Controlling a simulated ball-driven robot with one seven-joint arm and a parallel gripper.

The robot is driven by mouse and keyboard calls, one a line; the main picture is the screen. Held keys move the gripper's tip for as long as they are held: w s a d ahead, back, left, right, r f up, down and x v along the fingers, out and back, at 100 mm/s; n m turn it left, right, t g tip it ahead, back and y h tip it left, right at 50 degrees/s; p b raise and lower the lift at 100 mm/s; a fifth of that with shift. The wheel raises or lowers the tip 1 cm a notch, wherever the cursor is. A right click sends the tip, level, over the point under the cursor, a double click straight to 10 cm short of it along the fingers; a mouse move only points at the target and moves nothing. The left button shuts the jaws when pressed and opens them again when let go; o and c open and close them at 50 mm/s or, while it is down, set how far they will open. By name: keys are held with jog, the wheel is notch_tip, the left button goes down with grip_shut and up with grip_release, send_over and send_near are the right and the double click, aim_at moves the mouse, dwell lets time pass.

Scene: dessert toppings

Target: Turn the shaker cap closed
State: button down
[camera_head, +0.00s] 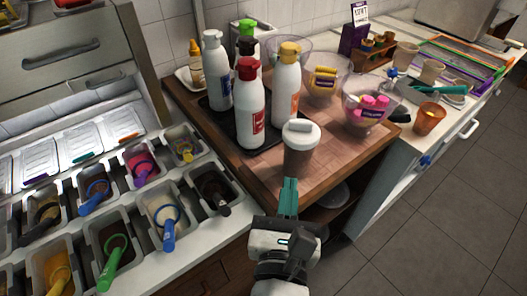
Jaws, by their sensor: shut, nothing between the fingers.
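The shaker (299,165) stands upright near the front edge of the wooden counter. It has a brown, see-through body and a white cap (301,134) on top. Whether the cap is turned open or closed cannot be told at this size. My gripper (290,182), with teal fingers, points up at the shaker's lower front from the near side. The fingers are shut and hold nothing. They overlap the shaker's lower body in the picture, and I cannot tell whether they touch it.
Several squeeze bottles, one red-capped (251,105), stand on a black tray behind the shaker. Topping bins with scoops (168,215) fill the left. Bare wood (345,160) lies right of the shaker.

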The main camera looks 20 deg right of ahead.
aim_at(295, 124)
jog(key=p+x, duration=0.1)
jog(key=x, duration=1.2)
jog(key=shift+w+d, duration=0.2)
jog(key=shift+w, duration=0.15)
jog(key=shift+r+h, duration=0.1)
jog(key=shift+h, duration=0.2)
